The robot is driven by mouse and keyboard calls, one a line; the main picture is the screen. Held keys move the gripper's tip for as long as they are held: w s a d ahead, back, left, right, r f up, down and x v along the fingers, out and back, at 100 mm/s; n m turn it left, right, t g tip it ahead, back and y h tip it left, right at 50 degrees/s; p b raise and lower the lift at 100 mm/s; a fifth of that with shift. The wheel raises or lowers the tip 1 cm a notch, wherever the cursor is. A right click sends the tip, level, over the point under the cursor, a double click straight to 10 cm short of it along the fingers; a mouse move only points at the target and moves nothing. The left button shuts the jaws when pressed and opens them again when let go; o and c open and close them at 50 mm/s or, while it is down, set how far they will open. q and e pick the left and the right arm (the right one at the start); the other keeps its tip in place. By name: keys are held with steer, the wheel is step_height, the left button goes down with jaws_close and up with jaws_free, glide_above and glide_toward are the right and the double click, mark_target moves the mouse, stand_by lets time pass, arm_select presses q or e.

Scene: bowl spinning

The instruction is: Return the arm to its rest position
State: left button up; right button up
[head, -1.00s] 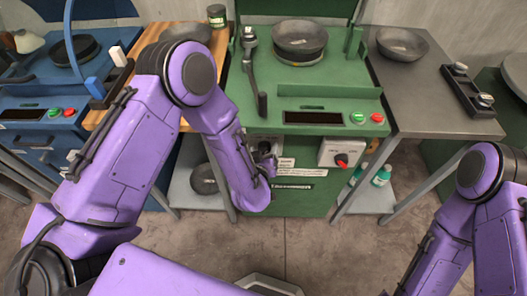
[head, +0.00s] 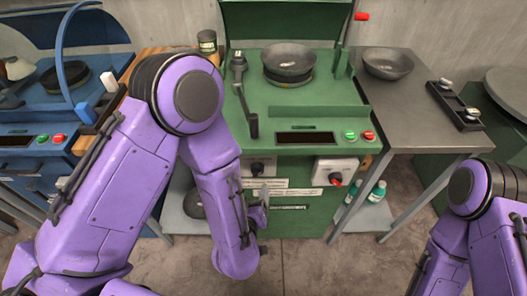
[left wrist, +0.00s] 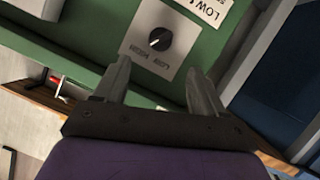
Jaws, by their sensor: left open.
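My left arm comes in from the left and folds down in front of the green machine (head: 300,93). My left gripper (head: 263,200) is partly hidden behind my forearm in the head view. In the left wrist view my left gripper (left wrist: 161,80) is open, with nothing between its two fingers. Beyond the fingers is a black knob (left wrist: 160,39) on a pale plate marked LOW and HIGH, apart from them. My right arm shows at the right edge, and its gripper is out of frame.
A grey bowl (head: 288,60) sits on the green machine, and another bowl (head: 388,63) on the grey side table (head: 425,125). A red-knobbed white box (head: 335,171) is on the machine's front. A blue machine (head: 30,125) stands left. Open floor (head: 320,265) lies in front.

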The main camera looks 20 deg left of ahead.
arm_select(q)
steer(key=s+a+f+n+g+y, duration=0.1)
steer(key=s+a+f+g, duration=0.9)
steer(key=s+a+f, duration=0.6)
steer(key=s+f, duration=0.1)
steer(key=s, duration=0.2)
steer(key=shift+s+a+f, duration=0.25)
steer(key=shift+s+a, duration=0.05)
steer(key=shift+s, duration=0.05)
